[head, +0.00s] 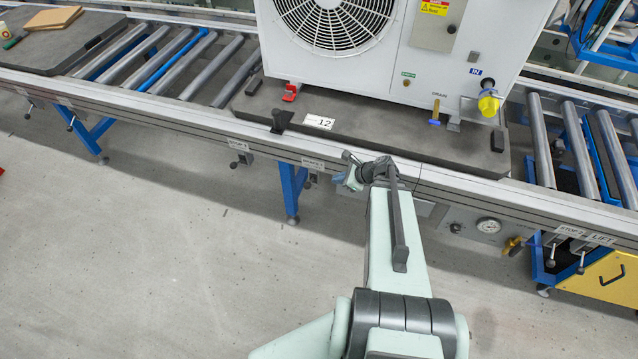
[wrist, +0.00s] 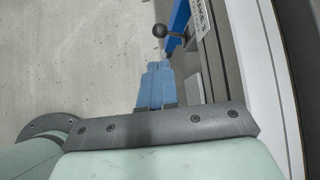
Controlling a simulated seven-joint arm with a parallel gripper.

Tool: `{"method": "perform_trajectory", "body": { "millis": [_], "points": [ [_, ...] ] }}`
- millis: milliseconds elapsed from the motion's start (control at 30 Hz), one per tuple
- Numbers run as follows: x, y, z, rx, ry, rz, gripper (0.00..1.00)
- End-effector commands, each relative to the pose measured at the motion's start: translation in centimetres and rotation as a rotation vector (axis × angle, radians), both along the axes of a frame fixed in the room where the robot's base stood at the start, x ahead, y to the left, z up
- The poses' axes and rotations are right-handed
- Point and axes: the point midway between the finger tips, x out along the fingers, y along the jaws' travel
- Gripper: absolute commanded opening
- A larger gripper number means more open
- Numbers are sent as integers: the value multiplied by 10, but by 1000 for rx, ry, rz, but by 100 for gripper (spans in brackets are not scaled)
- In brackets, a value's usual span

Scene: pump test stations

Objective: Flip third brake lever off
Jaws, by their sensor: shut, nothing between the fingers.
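My gripper (head: 347,178) is at the front rail of the conveyor, partly hidden by my wrist. In the wrist view its blue fingers (wrist: 155,75) are together and empty. A brake lever with a round black knob (wrist: 160,31) is just beyond the fingertips there, apart from them, beside a partly cut-off label (wrist: 200,15).
A white fan unit (head: 340,45) stands on a dark pallet (head: 350,135) marked 12, above the rail (head: 200,125). Blue legs (head: 291,190) stand below the rail. The floor (head: 150,240) in front is clear.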

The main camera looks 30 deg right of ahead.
Motion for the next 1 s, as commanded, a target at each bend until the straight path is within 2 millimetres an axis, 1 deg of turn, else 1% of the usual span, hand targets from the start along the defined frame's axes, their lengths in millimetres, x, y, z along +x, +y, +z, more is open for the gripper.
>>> {"method": "perform_trajectory", "body": {
  "millis": [133,267,700,900,1000],
  "points": [
    [7,4,-8,0,1,2,0],
    [19,11,-22,1,1,3,0],
    [64,40,-75,0,0,1,0],
    [78,49,-91,-1,1,1,0],
    [81,52,-95,0,0,1,0]
  ]
}}
